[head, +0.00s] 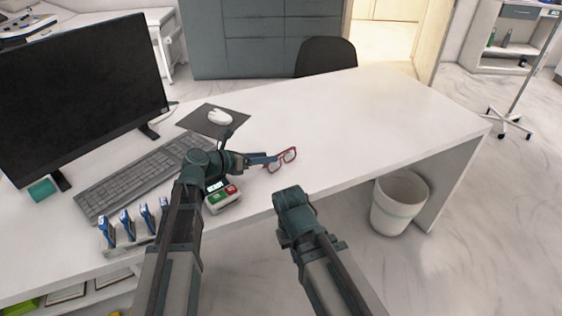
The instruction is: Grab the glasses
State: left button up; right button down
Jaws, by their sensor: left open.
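Red-framed glasses (289,155) lie on the white desk (350,115), near its front edge and right of the keyboard. My left gripper (268,160) points right, with its open fingers at the left end of the glasses. The fingers overlap that end in the picture, and I cannot tell whether they touch it. My right arm reaches up in front of the desk's front edge. Its gripper fingers do not show.
A monitor (80,90), keyboard (140,178), white mouse (220,117) on a dark pad (203,122), and small device with red and green buttons (223,199) stand left. A rack (130,240) is front left. The desk's right half is clear. A bin (400,202) stands below.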

pick_arm(q)
jog(key=b+x, duration=0.2)
jog(key=x, duration=0.3)
jog(key=shift+w, duration=0.1)
grip_shut()
